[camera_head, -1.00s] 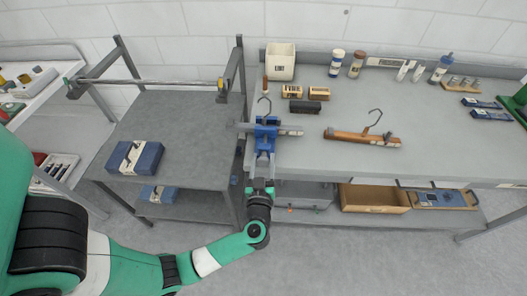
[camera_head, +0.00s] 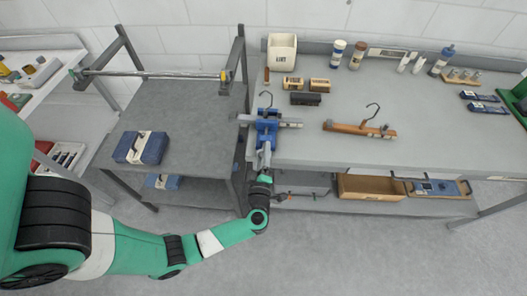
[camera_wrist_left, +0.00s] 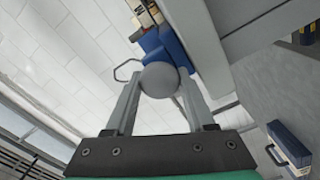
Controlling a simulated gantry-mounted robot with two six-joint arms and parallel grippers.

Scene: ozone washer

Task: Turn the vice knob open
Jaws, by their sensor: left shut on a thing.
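The blue vice (camera_head: 267,127) is fixed at the front left edge of the workbench, with grey bars out to both sides. My left gripper (camera_head: 264,158) reaches up to its front from below. In the left wrist view the round grey knob (camera_wrist_left: 160,79) sits between the two fingers of my left gripper (camera_wrist_left: 161,95), which are shut on it. Part of the blue vice body (camera_wrist_left: 165,45) shows behind the knob. In the head view the knob is too small to make out clearly. My right gripper is not in view.
Small blocks, bottles and a white bin (camera_head: 282,54) stand behind. A grey cart (camera_head: 190,110) with a blue box (camera_head: 140,147) is close on the left.

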